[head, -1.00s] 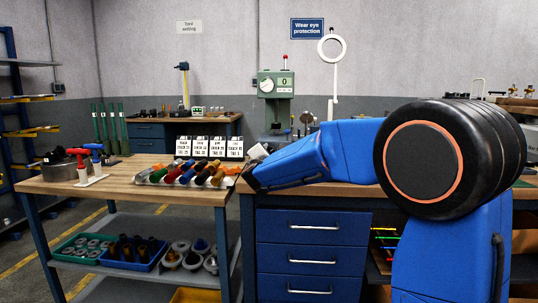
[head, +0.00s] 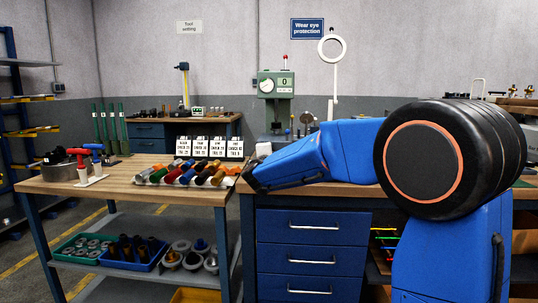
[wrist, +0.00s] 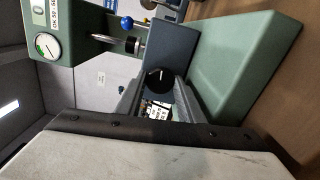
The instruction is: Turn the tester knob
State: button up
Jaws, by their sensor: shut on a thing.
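The tester is a green machine (head: 276,84) with a white dial and a display reading 0, at the back in the head view. Its green head with dial (wrist: 60,30) and its green base (wrist: 240,75) show close up, lying sideways, in the wrist view. The tester knob (wrist: 159,79) is round and black with a white pointer line. My gripper (wrist: 158,92) is shut on the knob, with a finger on either side of it. In the head view the fingers and knob are hidden behind my blue arm.
A wooden-topped table (head: 120,187) on the left holds coloured-handled tools (head: 185,174). Several white cards (head: 215,147) stand behind them. A blue drawer cabinet (head: 312,250) stands below my arm. A white ring lamp (head: 332,49) rises right of the tester.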

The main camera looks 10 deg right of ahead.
dwell(0.3)
jog(key=o, duration=1)
jog(key=shift+f, duration=0.1)
jog(key=shift+o, duration=0.2)
